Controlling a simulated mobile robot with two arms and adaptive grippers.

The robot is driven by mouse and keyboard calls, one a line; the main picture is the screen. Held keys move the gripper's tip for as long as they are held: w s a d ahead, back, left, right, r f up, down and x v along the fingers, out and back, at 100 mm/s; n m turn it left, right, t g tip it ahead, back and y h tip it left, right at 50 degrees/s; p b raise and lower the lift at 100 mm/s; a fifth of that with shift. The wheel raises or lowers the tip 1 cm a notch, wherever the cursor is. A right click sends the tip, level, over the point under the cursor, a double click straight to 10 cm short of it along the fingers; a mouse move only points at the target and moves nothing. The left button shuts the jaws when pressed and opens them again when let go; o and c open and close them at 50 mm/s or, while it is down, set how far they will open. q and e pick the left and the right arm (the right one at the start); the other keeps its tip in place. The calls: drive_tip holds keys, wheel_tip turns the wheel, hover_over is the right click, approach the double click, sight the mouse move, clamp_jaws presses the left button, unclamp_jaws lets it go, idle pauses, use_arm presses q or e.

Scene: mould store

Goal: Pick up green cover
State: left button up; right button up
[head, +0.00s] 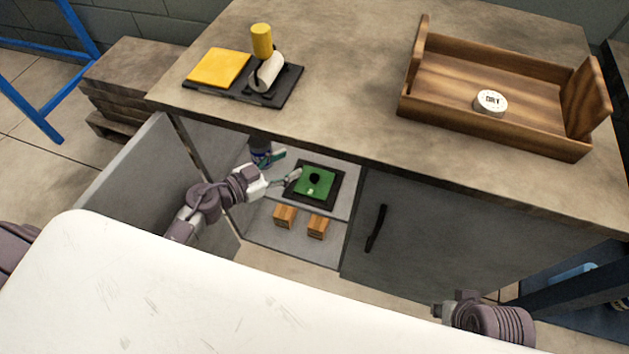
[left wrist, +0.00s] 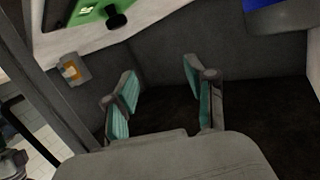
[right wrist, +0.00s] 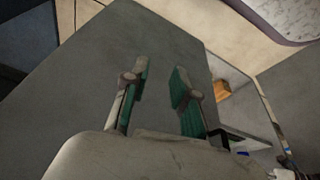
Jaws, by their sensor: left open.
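The green cover (head: 314,184) is a flat green square with a dark round knob, lying on a black base (head: 330,199) on the shelf inside the open cabinet. It also shows at the top edge of the left wrist view (left wrist: 84,16), partly cut off. My left gripper (head: 287,166) is open and empty inside the cabinet, just left of the cover and apart from it. In the left wrist view its fingers (left wrist: 160,85) are spread with nothing between them. My right gripper's fingers (right wrist: 158,85) are apart and empty, in front of a grey cabinet door.
A dark blue container (head: 260,152) stands on the shelf left of the cover. Wooden blocks (head: 317,227) lie below the shelf. The counter (head: 350,80) overhangs the opening. The open door (head: 135,190) is at left; the closed door (head: 440,235) is at right.

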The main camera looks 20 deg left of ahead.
sight(313, 177)
use_arm(q)
drive_tip(key=f+g, duration=0.1)
drive_tip(key=s+f+g, duration=0.1)
drive_tip(key=f+m+g+h, duration=0.1)
drive_tip(key=shift+s+d+f, duration=0.15)
drive_tip(key=shift+s+d, duration=0.15)
drive_tip(key=shift+s, duration=0.05)
drive_tip(key=shift+w+d+f+b, duration=0.15)
drive_tip(key=shift+d+f+b, duration=0.2)
drive_tip(key=shift+d+f, duration=0.25)
drive_tip(key=shift+w+d+f, duration=0.15)
drive_tip(key=shift+w, duration=0.05)
drive_tip(key=shift+w+d+f, duration=0.1)
drive_tip(key=shift+w+d, duration=0.1)
drive_tip(key=shift+f+b+x, duration=0.2)
drive_tip(key=shift+b+x, duration=0.8)
drive_tip(key=shift+x, duration=0.2)
drive_tip(key=shift+b+x, duration=0.3)
drive_tip(key=shift+x, duration=0.65)
drive_tip(key=shift+w+d, duration=0.1)
drive_tip(key=shift+w, duration=0.05)
use_arm(e)
drive_tip(key=shift+w+a+r+t, duration=0.25)
drive_tip(key=shift+w+r+t, duration=0.3)
drive_tip(key=shift+w+t, duration=0.2)
use_arm(q)
drive_tip(key=shift+c, duration=0.3)
